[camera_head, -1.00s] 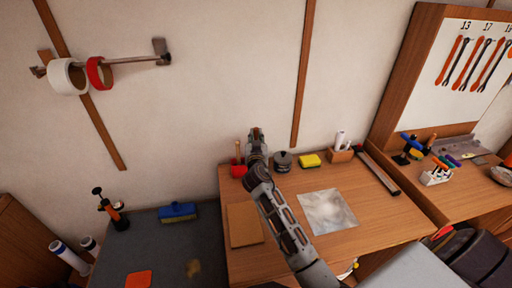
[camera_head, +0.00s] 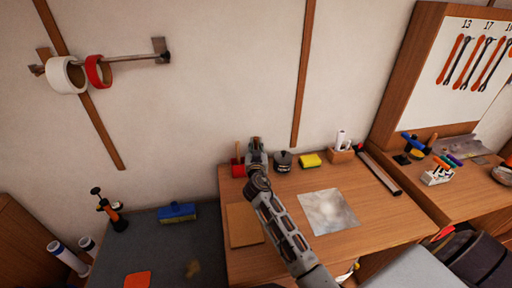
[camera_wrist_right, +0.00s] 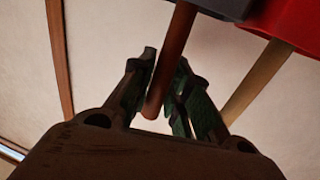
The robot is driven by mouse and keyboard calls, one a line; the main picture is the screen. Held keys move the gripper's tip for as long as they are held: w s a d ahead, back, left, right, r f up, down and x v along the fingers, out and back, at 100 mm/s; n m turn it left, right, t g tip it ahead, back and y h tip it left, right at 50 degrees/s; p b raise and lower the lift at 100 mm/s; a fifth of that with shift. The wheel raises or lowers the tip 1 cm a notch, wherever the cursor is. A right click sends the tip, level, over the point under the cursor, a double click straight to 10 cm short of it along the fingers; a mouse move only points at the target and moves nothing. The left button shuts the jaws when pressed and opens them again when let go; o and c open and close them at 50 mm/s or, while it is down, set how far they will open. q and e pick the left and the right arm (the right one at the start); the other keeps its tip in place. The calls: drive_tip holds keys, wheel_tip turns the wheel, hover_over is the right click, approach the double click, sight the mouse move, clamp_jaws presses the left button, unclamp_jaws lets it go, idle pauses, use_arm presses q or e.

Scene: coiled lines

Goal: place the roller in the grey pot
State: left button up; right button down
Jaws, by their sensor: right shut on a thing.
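My right gripper (camera_head: 254,142) is over the back left of the wooden desk, beside the red pot (camera_head: 238,168). In the wrist view my right gripper (camera_wrist_right: 160,95) is shut on a brown stick-like handle, taken to be the roller's (camera_wrist_right: 170,60). The handle's rounded end shows between the fingers. Its other end meets a dark grey shape (camera_wrist_right: 220,6), likely the grey pot; whether the roller is inside cannot be told. The red pot (camera_wrist_right: 295,25), with a wooden handle in it, is close beside. In the head view my gripper and arm hide the grey pot. My left gripper is not in view.
A dark round container (camera_head: 282,162), a yellow sponge (camera_head: 310,160) and a wooden holder (camera_head: 341,155) stand right of my gripper. A brown board (camera_head: 243,225) and a shiny sheet (camera_head: 328,212) lie in front. The wall is close behind.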

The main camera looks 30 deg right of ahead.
drive_tip(key=shift+f, duration=0.1)
drive_tip(key=c, duration=1.3)
unclamp_jaws()
drive_tip(key=shift+c, duration=0.2)
